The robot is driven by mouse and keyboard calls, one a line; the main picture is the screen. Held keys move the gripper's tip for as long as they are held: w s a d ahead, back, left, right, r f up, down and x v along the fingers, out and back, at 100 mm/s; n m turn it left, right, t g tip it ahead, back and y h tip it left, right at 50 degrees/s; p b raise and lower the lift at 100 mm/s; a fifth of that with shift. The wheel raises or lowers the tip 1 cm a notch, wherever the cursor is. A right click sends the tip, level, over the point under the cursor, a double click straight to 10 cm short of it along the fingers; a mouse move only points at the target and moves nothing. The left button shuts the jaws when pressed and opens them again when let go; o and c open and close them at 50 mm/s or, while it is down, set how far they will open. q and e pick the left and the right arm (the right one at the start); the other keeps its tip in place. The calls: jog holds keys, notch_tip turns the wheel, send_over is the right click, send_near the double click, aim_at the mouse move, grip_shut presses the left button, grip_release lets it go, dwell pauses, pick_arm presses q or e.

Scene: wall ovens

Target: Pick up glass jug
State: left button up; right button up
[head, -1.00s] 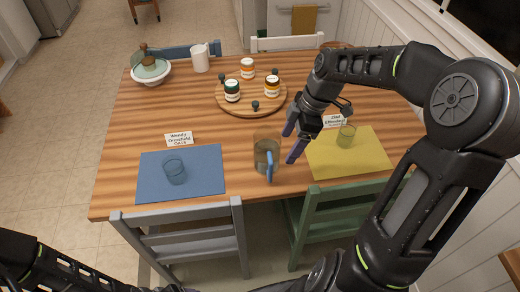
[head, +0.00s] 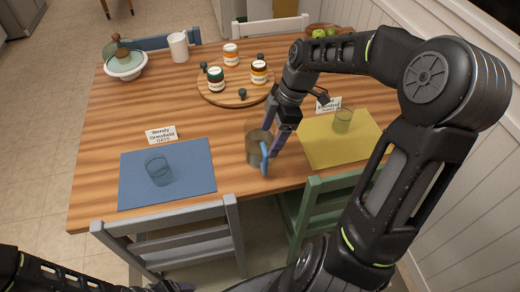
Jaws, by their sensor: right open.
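The glass jug (head: 254,150) is clear with a blue handle and stands on the table near its front edge, between the two placemats. My right gripper (head: 273,137) is open, pointing down at the jug's right side, with its purple fingers close to the rim and handle. I cannot tell whether they touch the jug. My left arm shows only at the bottom left edge, and its jaws cannot be made out.
A blue placemat (head: 195,182) with a glass (head: 158,171) lies left, and a yellow placemat (head: 320,150) with a glass (head: 343,121) lies right. A round board (head: 213,97) with jars is behind. Grey (head: 185,262) and green (head: 313,207) chairs stand in front.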

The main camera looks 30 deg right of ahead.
aim_at(264, 153)
jog(key=shift+x, duration=0.85)
jog(key=shift+s+p+x, duration=0.15)
jog(key=shift+x, duration=1.15)
jog(key=shift+s+p+x, duration=0.1)
jog(key=shift+p+x, duration=0.05)
jog(key=shift+x, duration=1.2)
jog(key=shift+c, duration=0.5)
grip_shut()
jog(key=shift+r, duration=0.1)
